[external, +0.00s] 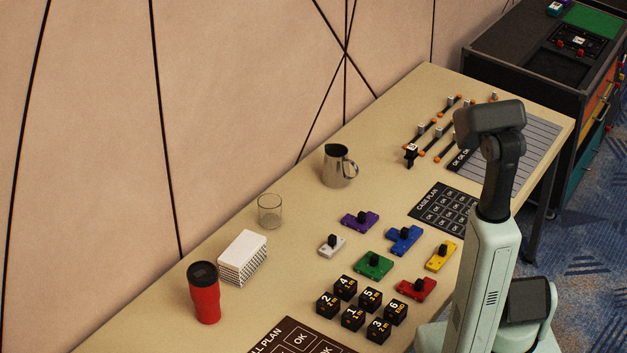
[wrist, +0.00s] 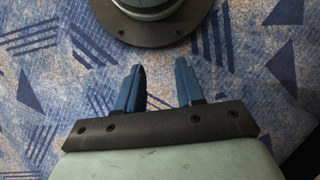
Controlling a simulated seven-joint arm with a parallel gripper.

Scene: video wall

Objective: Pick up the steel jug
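The steel jug (external: 338,167) stands upright on the beige table, towards its back edge near the wall. It is shiny metal with a dark open top, and its handle points right. My gripper shows in the wrist view (wrist: 160,88), with two blue fingers apart and nothing between them. Below the fingers is patterned blue carpet, so my gripper is away from the jug. In the external view my arm stands upright at the right front, and the fingers cannot be made out there. The jug is not in the wrist view.
A clear glass (external: 269,211), a white block (external: 242,257) and a red tumbler (external: 205,295) stand left of the jug. Coloured knobbed pieces and numbered black cubes (external: 353,318) lie in front. Slider rails (external: 437,131) are right. Bare tabletop surrounds the jug.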

